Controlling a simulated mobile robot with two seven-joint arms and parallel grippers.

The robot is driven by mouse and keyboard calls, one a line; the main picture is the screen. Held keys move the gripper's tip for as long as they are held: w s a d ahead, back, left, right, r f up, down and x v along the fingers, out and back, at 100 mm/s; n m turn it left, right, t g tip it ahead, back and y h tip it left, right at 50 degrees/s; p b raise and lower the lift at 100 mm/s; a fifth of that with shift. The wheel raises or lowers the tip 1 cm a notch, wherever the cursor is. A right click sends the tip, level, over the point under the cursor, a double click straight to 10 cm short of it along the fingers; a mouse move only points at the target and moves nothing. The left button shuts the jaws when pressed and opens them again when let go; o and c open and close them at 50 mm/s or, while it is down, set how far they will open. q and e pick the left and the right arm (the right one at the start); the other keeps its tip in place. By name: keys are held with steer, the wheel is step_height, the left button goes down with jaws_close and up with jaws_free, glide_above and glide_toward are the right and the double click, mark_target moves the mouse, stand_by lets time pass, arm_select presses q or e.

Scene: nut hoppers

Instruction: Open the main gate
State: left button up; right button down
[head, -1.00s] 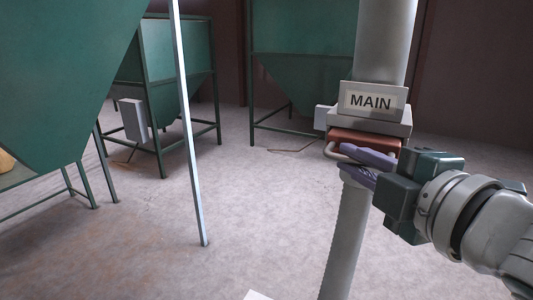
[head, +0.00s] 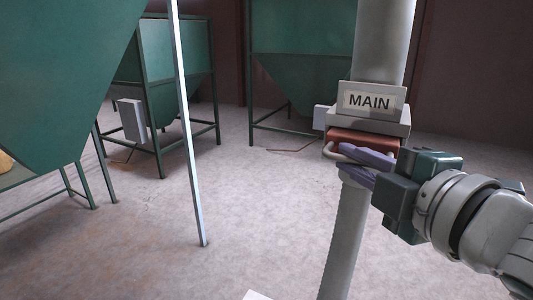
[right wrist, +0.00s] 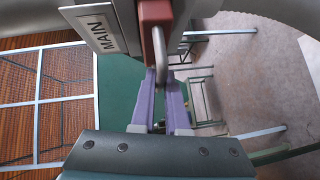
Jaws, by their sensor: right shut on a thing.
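The main gate is a red-brown slide plate (head: 362,142) in a grey housing on a vertical grey pipe (head: 345,225), under a sign reading MAIN (head: 370,101). A bent metal handle (head: 341,153) sticks out from the plate. My right gripper (head: 358,160) comes from the right, with its purple fingers at the handle. In the right wrist view the handle (right wrist: 160,55) runs down from the red plate (right wrist: 155,14) to between the fingertips (right wrist: 163,80), which are shut on it. Part of the handle is hidden by the fingers. My left gripper is out of view.
Green hoppers on legs stand at the left (head: 60,90) and at the back (head: 305,60). A pale metal post (head: 190,130) stands left of the middle. The concrete floor (head: 265,200) between the post and the pipe is clear.

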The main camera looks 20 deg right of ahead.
steer(key=s+a, duration=0.4)
steer(key=a, duration=0.1)
steer(key=shift+s, duration=0.25)
steer(key=c, duration=0.9)
jaws_free()
steer(key=shift+a, duration=0.1)
steer(key=shift+s+a+r+b, duration=0.1)
steer(key=shift+s+r+b, duration=0.1)
steer(key=shift+s, duration=1.4)
steer(key=shift+s+a+r+b, duration=0.1)
steer(key=shift+s+r+b, duration=0.15)
steer(key=shift+s, duration=1.4)
steer(key=shift+s+a+r+b, duration=0.1)
steer(key=shift+s+r+b, duration=0.1)
steer(key=shift+s, duration=1.4)
